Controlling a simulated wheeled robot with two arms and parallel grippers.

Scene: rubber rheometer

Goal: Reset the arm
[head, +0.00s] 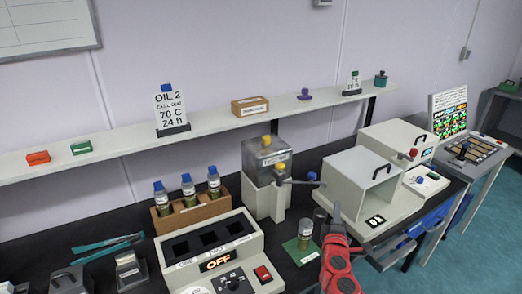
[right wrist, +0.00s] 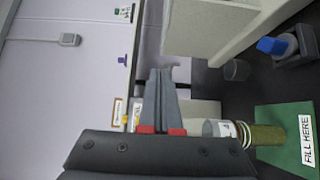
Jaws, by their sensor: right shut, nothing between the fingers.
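My right arm, red with grey fingers, comes in from the bottom of the head view. Its right gripper (head: 337,213) is shut and empty, pointing away from me in front of the white box-shaped machine (head: 355,190). In the right wrist view the two grey fingers of the right gripper (right wrist: 160,75) lie together with nothing between them. A small glass vial (head: 304,235) stands on the green mat (head: 290,249), just left of the gripper and apart from it. The vial (right wrist: 238,132) and the mat labelled FILL HERE (right wrist: 285,165) also show in the right wrist view. My left gripper is not in view.
A wooden rack (head: 165,222) holds several blue-capped bottles. A heater block showing OFF (head: 245,245) stands in front of it. A dispenser (head: 256,192) with a yellow knob stands behind the mat. Teal tongs (head: 105,246) lie at left. A shelf (head: 120,144) runs along the wall.

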